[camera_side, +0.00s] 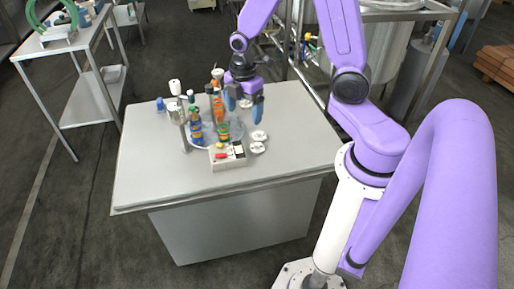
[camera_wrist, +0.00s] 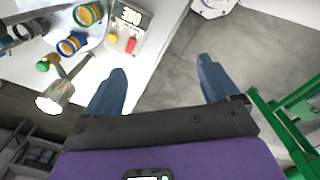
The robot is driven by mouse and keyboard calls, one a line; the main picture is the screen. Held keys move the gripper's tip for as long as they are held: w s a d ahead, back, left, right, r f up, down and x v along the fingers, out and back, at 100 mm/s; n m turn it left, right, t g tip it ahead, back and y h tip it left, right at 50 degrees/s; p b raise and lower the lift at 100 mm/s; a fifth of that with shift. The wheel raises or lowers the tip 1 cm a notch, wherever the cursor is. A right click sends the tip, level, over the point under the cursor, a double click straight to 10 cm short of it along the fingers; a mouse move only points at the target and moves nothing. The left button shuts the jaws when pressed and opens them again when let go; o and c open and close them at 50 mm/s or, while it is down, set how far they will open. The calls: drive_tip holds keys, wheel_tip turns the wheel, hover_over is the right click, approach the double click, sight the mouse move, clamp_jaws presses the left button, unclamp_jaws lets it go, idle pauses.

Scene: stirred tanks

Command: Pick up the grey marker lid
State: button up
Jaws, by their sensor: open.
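I cannot single out the grey marker lid for certain. Two small pale round pieces, an upper one (camera_side: 259,135) and a lower one (camera_side: 257,148), lie on the table right of the bottles in the side view and could be lids. Their detail is too small to read. My gripper (camera_side: 244,106) is open and empty above the table, close to the bottles and above these pieces. In the wrist view its two blue fingers (camera_wrist: 162,66) stand wide apart with nothing between them. The pale pieces are not clearly visible there.
Several bottles, including a blue one (camera_side: 195,132) and an orange one (camera_side: 217,104), stand close left of my gripper. A white box with a display (camera_side: 228,160) and red and yellow buttons sits in front. The table's (camera_side: 290,150) right side is clear.

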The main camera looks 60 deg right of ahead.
drive_tip(key=n, duration=0.2)
hover_over(257, 143)
wheel_tip(257, 143, down, 7)
drive_tip(key=shift+a+f, duration=0.1)
drive_tip(key=shift+f, duration=8.35)
drive_tip(key=c, duration=1.1)
